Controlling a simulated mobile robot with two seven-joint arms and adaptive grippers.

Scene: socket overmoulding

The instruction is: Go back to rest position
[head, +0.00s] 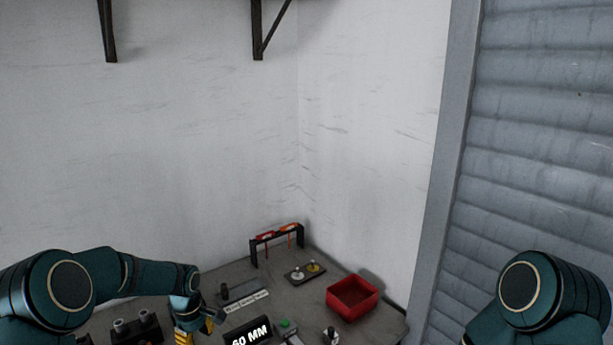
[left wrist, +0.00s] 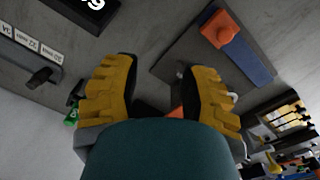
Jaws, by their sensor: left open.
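My left gripper (head: 200,325) hangs low over the near part of the grey workbench, left of the black "60 MM" sign (head: 248,335). In the left wrist view its two yellow fingers (left wrist: 160,68) stand apart with nothing between them. Beyond them lies a grey plate with a blue strip (left wrist: 246,56) and an orange block (left wrist: 219,28). My right arm (head: 540,295) shows at the lower right of the head view. Its gripper is out of the picture.
A red bin (head: 352,304) stands near the bench's right edge. A black rack (head: 254,252) with red-handled tools is at the back, with a small plate of knobs (head: 296,274) before it. A dark fixture with grey cylinders (head: 119,325) is left of my gripper. Wall brackets (head: 258,30) are above.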

